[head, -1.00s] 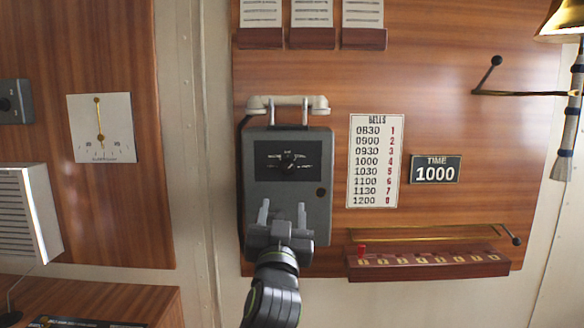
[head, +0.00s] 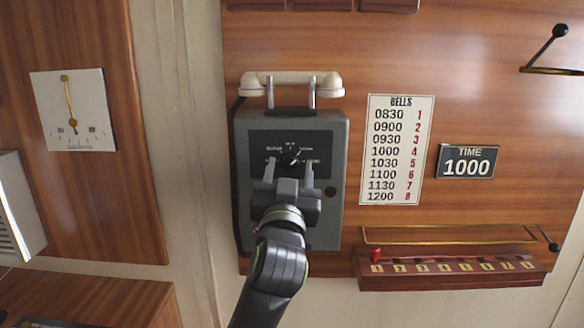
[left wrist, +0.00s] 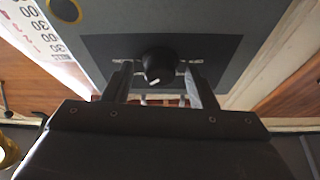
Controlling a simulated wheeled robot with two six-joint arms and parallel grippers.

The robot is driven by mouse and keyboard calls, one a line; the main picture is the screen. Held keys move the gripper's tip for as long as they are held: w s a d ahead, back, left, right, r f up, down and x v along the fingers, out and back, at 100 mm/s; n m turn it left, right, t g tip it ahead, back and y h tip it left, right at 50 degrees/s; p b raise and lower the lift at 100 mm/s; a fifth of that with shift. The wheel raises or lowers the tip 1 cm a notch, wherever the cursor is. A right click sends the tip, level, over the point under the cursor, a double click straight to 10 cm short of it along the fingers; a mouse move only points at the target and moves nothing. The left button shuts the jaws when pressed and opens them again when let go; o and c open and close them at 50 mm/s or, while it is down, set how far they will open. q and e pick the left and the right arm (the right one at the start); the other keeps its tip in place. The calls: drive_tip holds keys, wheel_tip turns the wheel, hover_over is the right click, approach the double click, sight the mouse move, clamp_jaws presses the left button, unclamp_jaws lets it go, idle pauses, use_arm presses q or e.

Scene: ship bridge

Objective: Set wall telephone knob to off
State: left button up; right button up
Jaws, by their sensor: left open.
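The wall telephone (head: 328,212) is a grey box with a white handset (head: 290,79) on top. Its black dial plate (head: 265,146) carries white labels, too small to read surely, and a round black knob (head: 292,160) with a white pointer mark. In the left wrist view the knob (left wrist: 159,66) sits between the tips of my left gripper (left wrist: 160,75), and its pointer mark slants. In the head view the left gripper (head: 289,168) is open in front of the plate, fingers either side of the knob, partly hiding it. Contact cannot be told. My right gripper is not in view.
Right of the telephone are a BELLS board (head: 394,150), a TIME 1000 sign (head: 466,161) and a red-brown peg rack (head: 450,272). A dark cord runs down the telephone's left side. A white dial gauge (head: 72,111) hangs at left.

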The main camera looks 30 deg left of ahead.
use_arm(q)
drive_tip(key=shift+s, duration=0.1)
drive_tip(key=c, duration=1)
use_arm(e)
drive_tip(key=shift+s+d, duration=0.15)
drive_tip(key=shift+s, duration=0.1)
